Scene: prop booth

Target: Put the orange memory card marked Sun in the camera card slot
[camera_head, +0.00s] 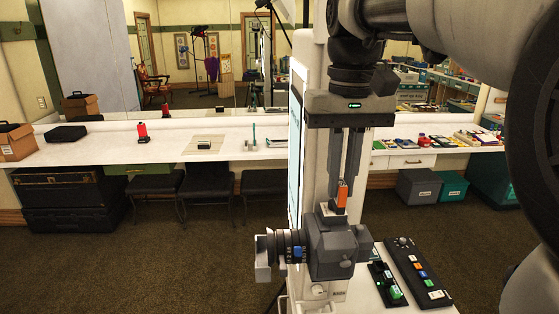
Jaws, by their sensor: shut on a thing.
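My gripper (344,180) points down and is shut on the orange memory card (342,195). The card is upright between the fingertips, just above the top of the grey camera (336,243). The marking on the card is too small to read. The camera stands at the near centre, its lens (284,245) pointing left. The card's lower end is at the camera's top; I cannot tell whether it is in the slot, and the slot itself cannot be made out.
A dark control panel (418,272) with coloured buttons and a smaller panel (385,280) lie right of the camera. A long white counter (95,155) runs along the mirrored wall behind, with small items on it. Dark stools (208,181) stand below. Open carpet lies to the left.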

